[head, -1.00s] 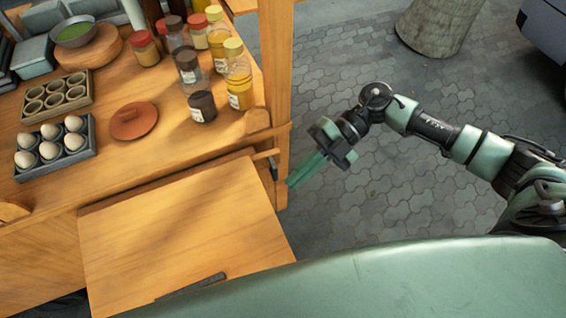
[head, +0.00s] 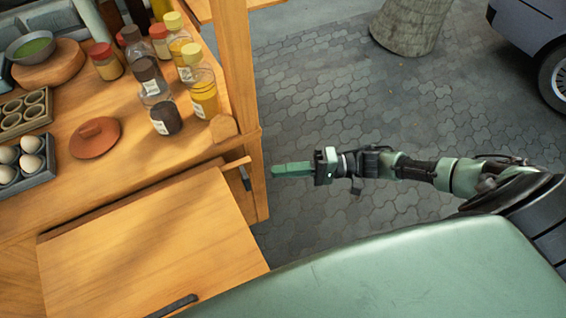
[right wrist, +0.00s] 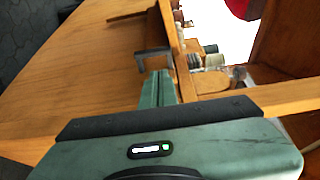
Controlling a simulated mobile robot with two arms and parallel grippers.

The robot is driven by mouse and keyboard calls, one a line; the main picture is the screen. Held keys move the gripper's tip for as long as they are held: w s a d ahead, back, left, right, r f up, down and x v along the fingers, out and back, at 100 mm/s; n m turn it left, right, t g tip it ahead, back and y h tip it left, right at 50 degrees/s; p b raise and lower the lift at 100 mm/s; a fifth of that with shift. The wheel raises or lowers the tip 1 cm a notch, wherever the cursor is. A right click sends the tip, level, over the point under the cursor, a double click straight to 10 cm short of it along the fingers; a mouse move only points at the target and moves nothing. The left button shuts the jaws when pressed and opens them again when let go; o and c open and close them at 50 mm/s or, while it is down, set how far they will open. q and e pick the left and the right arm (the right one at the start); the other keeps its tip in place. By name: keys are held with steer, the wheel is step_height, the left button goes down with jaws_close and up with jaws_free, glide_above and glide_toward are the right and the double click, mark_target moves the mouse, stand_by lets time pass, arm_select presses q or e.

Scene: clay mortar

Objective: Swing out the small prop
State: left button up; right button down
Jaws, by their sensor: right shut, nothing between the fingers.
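The small prop seems to be the short wooden bar (head: 236,162) with a dark metal piece (head: 245,178) at its end, by the cart's corner post. In the right wrist view, a dark angled metal piece (right wrist: 153,53) shows just beyond my fingertips. My right gripper (head: 275,171) is shut and empty, with its green fingers pointing left at the post, close to the dark piece. I cannot tell whether they touch it. The shut fingers also show in the right wrist view (right wrist: 158,76). My left gripper is not in view.
A wooden leaf (head: 145,250) with a dark handle (head: 174,306) hangs at the cart's front. The upright post (head: 240,80) stands beside my right gripper. Spice jars (head: 203,92), a clay lid (head: 95,138) and eggs (head: 31,145) stand on the counter. Paving (head: 330,110) to the right is open.

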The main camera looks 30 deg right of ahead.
steer(key=x, duration=0.7)
steer(key=shift+b, duration=0.35)
